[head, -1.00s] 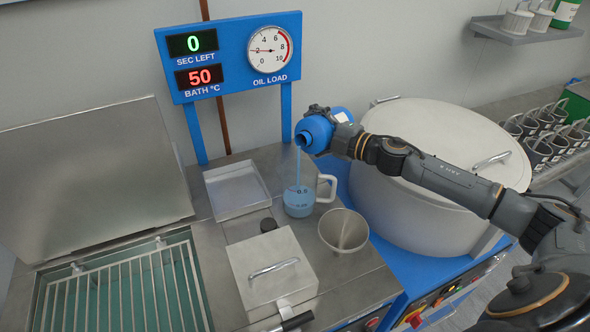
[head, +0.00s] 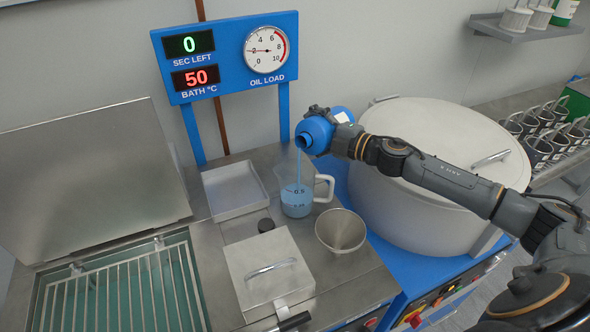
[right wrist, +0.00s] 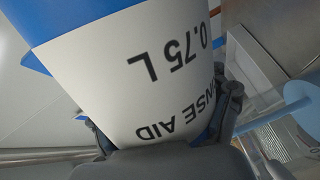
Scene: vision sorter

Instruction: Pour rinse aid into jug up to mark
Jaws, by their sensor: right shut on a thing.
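My right gripper (head: 335,124) is shut on the blue rinse aid bottle (head: 315,134), which is tipped with its mouth to the lower left. A thin blue stream runs from the mouth into the clear jug (head: 324,188). The jug stands upright on the steel top, handle to the right. Blue liquid (head: 297,205) fills its lower part, its surface close to the 0.5 mark; the exact level is hard to read. In the right wrist view the bottle's white label (right wrist: 150,75) reads 0.75 L between the fingers. My left gripper is not in view.
A large lidded drum (head: 440,160) stands behind my right arm.

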